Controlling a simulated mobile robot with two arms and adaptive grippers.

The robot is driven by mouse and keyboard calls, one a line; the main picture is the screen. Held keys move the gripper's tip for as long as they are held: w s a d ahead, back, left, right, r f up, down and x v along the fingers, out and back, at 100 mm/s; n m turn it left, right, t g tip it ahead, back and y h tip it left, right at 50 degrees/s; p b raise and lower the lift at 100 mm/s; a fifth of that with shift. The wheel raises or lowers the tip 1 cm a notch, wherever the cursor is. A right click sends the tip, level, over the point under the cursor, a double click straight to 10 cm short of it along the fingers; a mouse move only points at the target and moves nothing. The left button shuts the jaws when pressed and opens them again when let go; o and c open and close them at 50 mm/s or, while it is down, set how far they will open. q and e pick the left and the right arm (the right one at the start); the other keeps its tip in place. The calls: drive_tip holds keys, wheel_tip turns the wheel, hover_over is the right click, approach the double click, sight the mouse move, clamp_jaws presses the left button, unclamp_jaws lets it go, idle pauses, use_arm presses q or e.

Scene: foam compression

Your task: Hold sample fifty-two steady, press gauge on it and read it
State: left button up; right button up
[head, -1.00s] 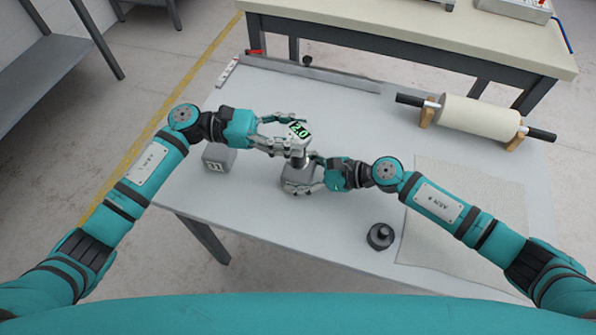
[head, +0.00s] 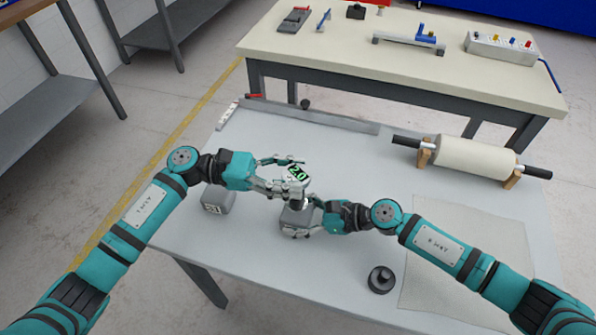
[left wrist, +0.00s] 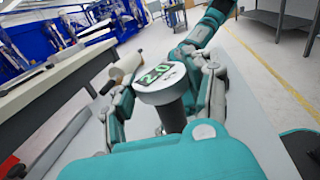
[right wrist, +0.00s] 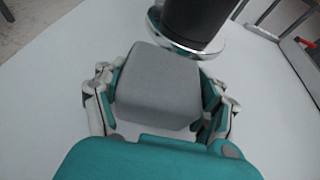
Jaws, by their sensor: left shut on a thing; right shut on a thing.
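My left gripper (head: 290,180) is shut on the gauge (head: 299,173), a round white head with a dark stem. Its green display reads 2.0 in the left wrist view (left wrist: 157,75). My right gripper (right wrist: 160,108) is shut on a grey foam block (right wrist: 158,84), with fingers on both sides; the block also shows on the table in the head view (head: 296,217). Its number is hidden. The gauge's dark stem and shiny round foot (right wrist: 190,25) are over the block's far edge; I cannot tell whether they touch.
Another grey block (head: 217,201) with a number label stands to the left. A black knobbed weight (head: 381,280) stands at the front right. A pale sheet (head: 450,262) and a roll on a stand (head: 474,158) occupy the right side. A metal bar (head: 312,115) lies along the back.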

drive_tip(key=o, duration=1.2)
drive_tip(key=shift+o, duration=0.2)
drive_tip(key=v, duration=1.2)
drive_tip(key=shift+f, duration=0.15)
drive_tip(key=shift+s, duration=0.1)
